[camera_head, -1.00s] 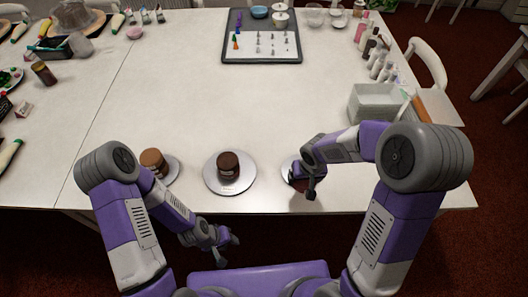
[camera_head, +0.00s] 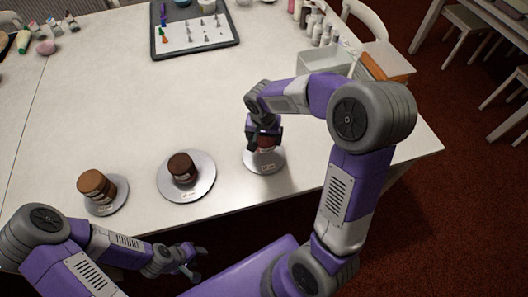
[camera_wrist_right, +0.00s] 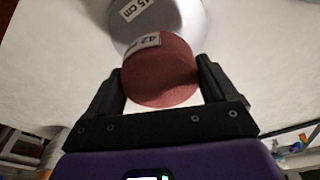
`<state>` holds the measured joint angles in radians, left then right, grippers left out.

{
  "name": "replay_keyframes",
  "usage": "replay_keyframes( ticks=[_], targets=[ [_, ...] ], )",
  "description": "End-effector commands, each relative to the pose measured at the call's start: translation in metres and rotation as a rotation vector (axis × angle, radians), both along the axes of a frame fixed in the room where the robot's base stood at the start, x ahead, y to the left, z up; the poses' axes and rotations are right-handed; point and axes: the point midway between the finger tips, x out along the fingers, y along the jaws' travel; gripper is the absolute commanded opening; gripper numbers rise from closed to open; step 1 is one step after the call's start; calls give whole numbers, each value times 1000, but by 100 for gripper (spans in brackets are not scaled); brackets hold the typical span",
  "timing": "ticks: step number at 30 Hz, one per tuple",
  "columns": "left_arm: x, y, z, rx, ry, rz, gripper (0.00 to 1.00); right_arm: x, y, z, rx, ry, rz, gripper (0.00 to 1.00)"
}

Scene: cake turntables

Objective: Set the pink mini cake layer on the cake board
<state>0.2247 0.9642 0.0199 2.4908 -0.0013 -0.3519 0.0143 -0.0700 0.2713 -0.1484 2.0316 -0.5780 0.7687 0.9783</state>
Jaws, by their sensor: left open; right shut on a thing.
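The pink mini cake layer (camera_head: 267,141), a reddish-pink cylinder, is between the fingers of my right gripper (camera_head: 264,132). In the right wrist view the layer (camera_wrist_right: 160,75) has a small size label, and my right gripper (camera_wrist_right: 160,88) is shut on it. A silver round board (camera_head: 264,163) lies under and just in front of it; in the wrist view this board (camera_wrist_right: 190,22) is labelled "15 cm". I cannot tell whether the layer touches it. My left gripper (camera_head: 192,262) is open and empty, low in front of the table edge.
A dark brown cake (camera_head: 182,168) stands on a larger silver disc (camera_head: 203,186) to the left. A lighter brown cake (camera_head: 93,184) stands on another disc (camera_head: 107,207) further left. A tray of piping tips (camera_head: 198,48) is at the back. The table's middle is clear.

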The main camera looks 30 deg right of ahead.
Motion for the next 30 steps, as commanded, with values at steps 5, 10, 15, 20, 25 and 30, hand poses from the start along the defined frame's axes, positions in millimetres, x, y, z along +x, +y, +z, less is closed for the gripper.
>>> replay_keyframes(
  ticks=[5,10,15,20,25,30],
  targets=[
    [0,0,-9,0,0,0,43,0,0,-22,0,2,2,50],
    [0,0,-19,0,0,0,43,-1,0,-50,0,4,2,50],
    [0,0,-24,0,0,0,43,0,0,-65,0,0,3,50],
    [0,0,-23,0,0,0,43,0,0,-63,0,-1,2,50],
    [0,0,-28,0,0,0,43,0,0,-68,0,-1,3,50],
    [0,0,-26,0,0,0,43,0,0,-66,0,-1,3,100]
  ],
)
